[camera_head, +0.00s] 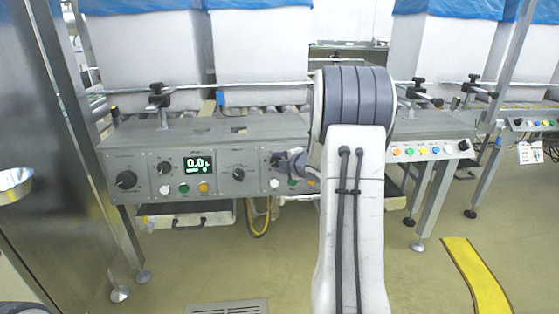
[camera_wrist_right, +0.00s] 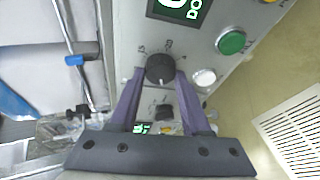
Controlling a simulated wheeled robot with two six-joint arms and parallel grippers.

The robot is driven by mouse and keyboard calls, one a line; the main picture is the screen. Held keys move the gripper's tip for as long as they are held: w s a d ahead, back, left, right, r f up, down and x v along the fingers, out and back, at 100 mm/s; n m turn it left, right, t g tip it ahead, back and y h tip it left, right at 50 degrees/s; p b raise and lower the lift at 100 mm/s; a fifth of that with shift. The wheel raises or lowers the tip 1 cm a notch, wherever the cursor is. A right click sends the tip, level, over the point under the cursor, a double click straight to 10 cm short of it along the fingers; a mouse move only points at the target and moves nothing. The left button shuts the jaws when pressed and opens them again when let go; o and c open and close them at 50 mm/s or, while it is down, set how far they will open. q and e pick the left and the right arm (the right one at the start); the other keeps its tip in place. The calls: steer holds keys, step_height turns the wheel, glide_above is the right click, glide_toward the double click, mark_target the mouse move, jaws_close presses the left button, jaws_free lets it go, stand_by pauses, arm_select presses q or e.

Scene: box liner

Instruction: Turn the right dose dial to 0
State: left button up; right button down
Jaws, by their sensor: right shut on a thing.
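The right dose dial (camera_wrist_right: 160,68) is a round black knob on the grey control panel. In the right wrist view it sits between the two purple fingers of my right gripper (camera_wrist_right: 158,82), which is shut on it. A pale pointer mark shows on the knob's lower side there; the small scale marks around it are too blurred to read. In the head view my right gripper (camera_head: 283,160) reaches the panel's right part and mostly covers the dial. A green-digit display (camera_wrist_right: 182,8) beside the dial is only partly in the wrist view. My left gripper is not in view.
The control panel (camera_head: 222,150) also has a left display (camera_head: 198,164) reading 0.0, a large black knob (camera_head: 126,180), a small left dial (camera_head: 164,167) and a middle dial (camera_head: 238,174). Coloured buttons lie close under the dials; a green one (camera_wrist_right: 231,41) is near my fingers.

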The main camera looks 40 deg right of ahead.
steer(key=n+g, duration=0.1)
steer(key=n, duration=0.2)
steer(key=shift+a+r+p, duration=0.1)
steer(key=shift+p, duration=0.2)
steer(key=shift+w+n+g+h, duration=0.1)
steer(key=shift+n+g+h, duration=0.45)
steer(key=shift+n, duration=0.95)
steer(key=shift+g, duration=0.25)
steer(key=shift+c, duration=1.8)
jaws_free()
